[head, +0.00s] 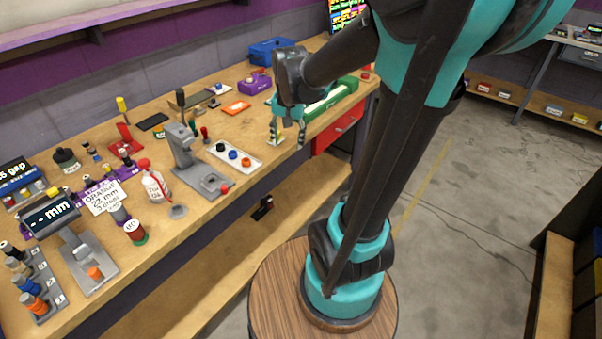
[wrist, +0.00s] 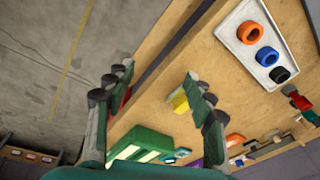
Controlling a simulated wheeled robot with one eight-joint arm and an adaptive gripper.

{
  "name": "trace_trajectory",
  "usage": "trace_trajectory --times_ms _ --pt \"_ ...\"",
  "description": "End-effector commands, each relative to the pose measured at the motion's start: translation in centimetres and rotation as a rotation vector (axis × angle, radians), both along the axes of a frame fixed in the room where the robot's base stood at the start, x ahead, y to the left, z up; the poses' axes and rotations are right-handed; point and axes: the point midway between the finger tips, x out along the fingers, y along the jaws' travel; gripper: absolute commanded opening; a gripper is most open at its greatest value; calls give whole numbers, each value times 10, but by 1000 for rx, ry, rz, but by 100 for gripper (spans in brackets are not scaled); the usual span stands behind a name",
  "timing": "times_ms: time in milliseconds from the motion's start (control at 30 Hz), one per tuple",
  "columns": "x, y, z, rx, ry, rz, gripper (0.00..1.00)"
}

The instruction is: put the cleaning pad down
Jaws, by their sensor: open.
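My gripper (head: 287,138) is open above the front edge of the bench, left of the green tray. In the wrist view its two fingers stand wide apart (wrist: 158,80), with bare bench and floor showing between them. A small yellow piece (wrist: 180,101), which looks like the cleaning pad, is close beside the right finger in the wrist view, and that finger partly hides it. It also shows as a pale yellow patch in the head view (head: 280,139), mostly hidden by a finger. I cannot tell whether it touches the finger.
A white tray (head: 252,164) with orange, blue and black rings lies left of my gripper. The green tray (head: 316,108) with white strips is on the right. An orange flat piece (head: 237,107) and a purple box (head: 256,84) are behind. The bench's front edge is close.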

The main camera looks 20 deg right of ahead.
Motion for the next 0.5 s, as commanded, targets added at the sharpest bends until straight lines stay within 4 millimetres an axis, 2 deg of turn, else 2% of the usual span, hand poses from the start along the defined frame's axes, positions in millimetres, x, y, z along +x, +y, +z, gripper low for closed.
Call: trace_trajectory --times_ms 33,200,333,500 --pt "-24 -6 -18 -15 -34 75 54" --pt "-85 -17 -63 -83 -137 326 54" --pt "-111 -21 -82 -125 -182 438 54" --pt "-120 -22 -89 -144 -197 484 54"
